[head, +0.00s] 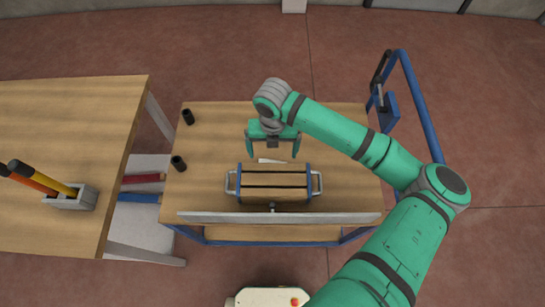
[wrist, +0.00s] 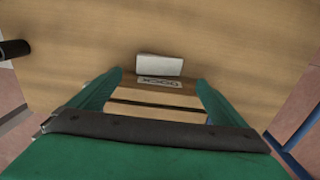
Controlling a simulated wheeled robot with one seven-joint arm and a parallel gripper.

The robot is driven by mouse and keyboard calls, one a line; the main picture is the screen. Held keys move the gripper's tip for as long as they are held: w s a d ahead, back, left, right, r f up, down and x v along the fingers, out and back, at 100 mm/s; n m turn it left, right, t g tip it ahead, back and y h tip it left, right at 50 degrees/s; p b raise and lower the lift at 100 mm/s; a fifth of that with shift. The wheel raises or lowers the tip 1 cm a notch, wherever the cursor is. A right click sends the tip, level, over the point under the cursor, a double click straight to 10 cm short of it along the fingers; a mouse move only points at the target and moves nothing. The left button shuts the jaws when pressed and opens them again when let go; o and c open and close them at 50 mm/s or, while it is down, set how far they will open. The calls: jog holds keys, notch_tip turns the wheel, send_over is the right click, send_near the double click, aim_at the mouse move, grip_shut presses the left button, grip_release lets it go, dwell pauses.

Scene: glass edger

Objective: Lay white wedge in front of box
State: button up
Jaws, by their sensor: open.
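The white wedge (head: 269,161) lies on the wooden table beside the box's far long side in the head view. The wrist view shows it as a small pale block (wrist: 160,65) close to the lettered plate (wrist: 158,82) on the box. The box (head: 275,180) is slatted wood with blue ends and a grey handle at each end. My gripper (head: 273,154) is open and points down over the wedge and the box's far side. In the wrist view its fingers (wrist: 160,78) stand apart, with nothing held between them. Whether it touches anything is unclear.
Two black cylinders (head: 188,117) (head: 178,163) stand on the table's left side. A pale rail (head: 235,217) runs along its near edge. A blue frame (head: 417,105) rises at the right. Another wooden table (head: 70,130) with a tool holder (head: 72,199) is at left. Tabletop beyond the box is mostly clear.

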jog(key=w+a+r+m+t+y, duration=0.15)
jog(key=a+r+y, duration=0.3)
jog(key=a, duration=0.75)
jog(key=w+a+r+m+t+y, duration=0.1)
jog(key=a+r+m+t+y, duration=0.3)
jog(key=a, duration=0.7)
jog(key=w+a+r+m+t+y, duration=0.2)
jog(key=a+r+m+t+y, duration=0.25)
jog(key=a+r+m, duration=0.55)
jog(key=s+d+f+m+t+h, duration=0.3)
jog(key=s+d+f+m+h, duration=0.25)
jog(key=d+m, duration=0.35)
jog(key=s+d+f+m+t+h, duration=0.4)
jog(key=s+d+f+m, duration=0.25)
jog(key=d+m, duration=0.3)
jog(key=s+d+f+m+h, duration=0.1)
jog(key=s+d+f, duration=0.1)
jog(key=s+d, duration=0.5)
jog(key=s+d+f+m+g+h, duration=0.1)
jog(key=s+d, duration=0.6)
jog(key=s, duration=0.8)
jog(key=shift+s+d+f+g+h, duration=0.3)
jog(key=shift+f+h, duration=0.3)
jog(key=shift+h, duration=0.15)
